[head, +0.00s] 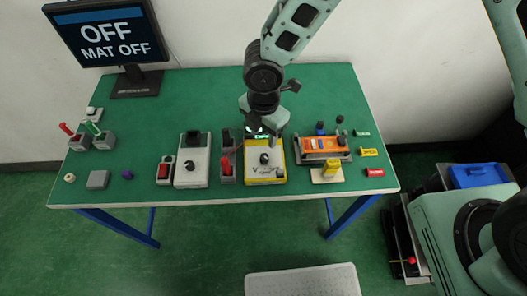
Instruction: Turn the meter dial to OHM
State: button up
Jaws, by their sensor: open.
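The yellow meter (250,178) with a white face lies near the front edge of the green table, about the middle. Its round black dial (264,158) is on the face, with a "V" mark below it to the left. The OHM mark and the pointer's exact direction are too small to read. My gripper (263,135) is open and points down over the far end of the meter, just behind the dial as seen here. It hides the meter's far part. I cannot tell whether a finger touches the meter.
A grey box with a black knob (192,173) and a red-switch unit (227,165) stand left of the meter. An orange device (321,145) stands to the right. A monitor (108,35) at back left reads "OFF MAT OFF".

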aim_at(264, 157)
notch_tip(264, 157, down, 11)
jog(key=shift+f+p, duration=0.1)
jog(key=shift+p, duration=0.9)
grip_shut()
